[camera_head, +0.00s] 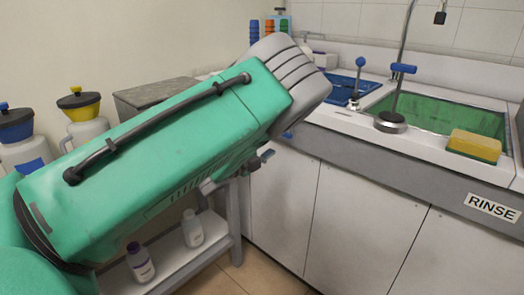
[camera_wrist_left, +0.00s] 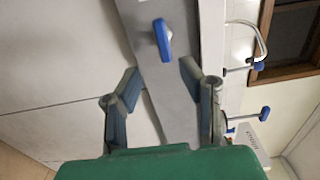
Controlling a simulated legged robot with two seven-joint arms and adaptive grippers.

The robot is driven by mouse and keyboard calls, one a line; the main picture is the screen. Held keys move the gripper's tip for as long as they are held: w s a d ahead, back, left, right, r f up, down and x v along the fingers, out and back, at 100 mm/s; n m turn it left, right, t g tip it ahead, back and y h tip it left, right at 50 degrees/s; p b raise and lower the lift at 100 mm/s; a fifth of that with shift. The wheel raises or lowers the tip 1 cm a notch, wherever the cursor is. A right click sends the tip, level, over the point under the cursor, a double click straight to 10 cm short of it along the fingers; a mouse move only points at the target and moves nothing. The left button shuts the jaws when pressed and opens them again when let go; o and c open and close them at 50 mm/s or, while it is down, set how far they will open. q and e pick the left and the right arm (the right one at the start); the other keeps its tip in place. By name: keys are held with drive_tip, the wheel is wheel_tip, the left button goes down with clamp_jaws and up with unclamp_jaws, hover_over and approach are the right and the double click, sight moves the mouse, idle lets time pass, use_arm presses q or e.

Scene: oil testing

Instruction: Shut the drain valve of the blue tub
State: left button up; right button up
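The blue tub (camera_head: 340,89) is set in the counter behind my left forearm, which covers part of it. A small blue handle (camera_head: 287,134) shows on the counter front below it, just past my arm. In the left wrist view a blue valve handle (camera_wrist_left: 163,40) stands out from the grey counter front, ahead of the gap between my fingers. My left gripper (camera_wrist_left: 159,70) is open and empty, its fingers spread to either side, apart from the handle. In the head view only a bit of the left gripper (camera_head: 264,157) shows beneath the forearm. My right gripper is not in view.
A green basin (camera_head: 440,105) with a yellow sponge (camera_head: 474,145) and a RINSE label (camera_head: 493,208) lies to the right. A tap with a blue handle (camera_head: 403,69) stands between the basins. White cabinets (camera_head: 350,215) are below. Bottles (camera_head: 192,228) stand on a low shelf at left.

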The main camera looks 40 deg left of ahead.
use_arm(q)
drive_tip(key=s, duration=0.4)
drive_tip(key=shift+f, duration=0.1)
idle(0.4)
drive_tip(key=s+d+f+n+g+y+p, duration=0.35)
drive_tip(key=s+f+n+g, duration=0.6)
drive_tip(key=s+f, duration=0.6)
drive_tip(key=s+d+f+n+g+p, duration=0.1)
drive_tip(key=s+d+f+n+g, duration=0.1)
drive_tip(key=s, duration=0.5)
drive_tip(key=s+d+f+n+g+h+p, duration=0.1)
drive_tip(key=s+d+f+n+g, duration=0.1)
drive_tip(key=s, duration=0.5)
drive_tip(key=s+d+f+n+g+h+p, duration=0.1)
drive_tip(key=s+d+n+g, duration=0.3)
drive_tip(key=s+d, duration=0.3)
drive_tip(key=shift+d+f+n, duration=0.15)
drive_tip(key=shift+f+n, duration=0.25)
drive_tip(key=shift+n, duration=0.05)
